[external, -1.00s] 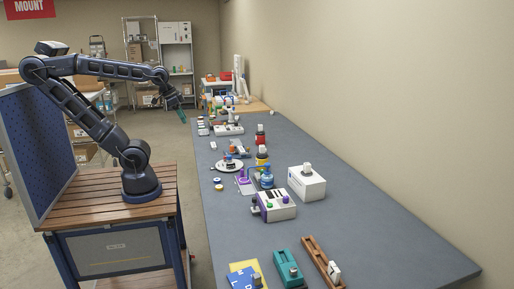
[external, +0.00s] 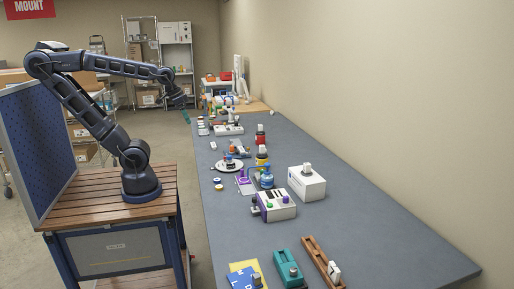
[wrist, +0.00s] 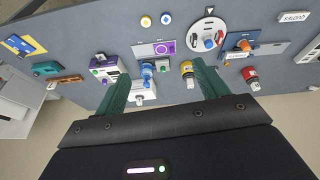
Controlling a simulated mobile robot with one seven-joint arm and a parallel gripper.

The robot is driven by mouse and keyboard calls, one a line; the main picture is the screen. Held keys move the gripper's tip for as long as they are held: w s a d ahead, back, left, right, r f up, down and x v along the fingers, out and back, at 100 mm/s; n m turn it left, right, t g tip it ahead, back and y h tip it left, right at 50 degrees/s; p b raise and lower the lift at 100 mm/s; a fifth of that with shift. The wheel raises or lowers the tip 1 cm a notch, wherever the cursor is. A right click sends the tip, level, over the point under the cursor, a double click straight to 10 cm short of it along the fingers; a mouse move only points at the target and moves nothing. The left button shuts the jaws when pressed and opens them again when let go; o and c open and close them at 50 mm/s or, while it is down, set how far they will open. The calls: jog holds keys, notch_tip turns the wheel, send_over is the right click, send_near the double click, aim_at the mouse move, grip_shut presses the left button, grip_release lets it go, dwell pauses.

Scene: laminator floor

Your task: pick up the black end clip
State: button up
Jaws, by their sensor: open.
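I cannot make out the black end clip for certain; the items on the bench are small in both views. A white round plate (wrist: 207,31) in the wrist view carries small red, blue and dark pieces, and any of the dark ones is too small to name. The same plate (external: 227,166) lies mid-bench in the external view. My gripper (external: 186,117) hangs in the air by the bench's left edge, toward its far part. In the wrist view my gripper (wrist: 160,72) has its two green fingers wide apart, with nothing held between them.
The long grey bench (external: 350,230) runs along the wall. A white box (external: 306,184), a blue-capped jar (external: 267,180), a white block with knobs (external: 275,205), a teal fixture (external: 288,268) and a wooden rail (external: 318,258) stand on it. The near right of the bench is bare.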

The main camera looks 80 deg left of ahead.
jog(key=w+a+f+n+g+h, duration=0.1)
jog(key=w+a+f+n+g, duration=0.2)
jog(key=w, duration=0.4)
jog(key=n+g+h, duration=0.1)
jog(key=n+h, duration=0.2)
jog(key=n, duration=1.1)
send_over(230, 164)
jog(key=a, duration=0.2)
jog(key=f, duration=2.4)
jog(key=shift+a+f, duration=0.2)
jog(key=shift+f, duration=0.15)
jog(key=x, duration=0.4)
jog(key=shift+w+a+f, duration=0.25)
jog(key=shift+a, duration=0.1)
jog(key=shift+d+f, duration=0.2)
jog(key=shift+f, duration=0.25)
jog(key=c, duration=1)
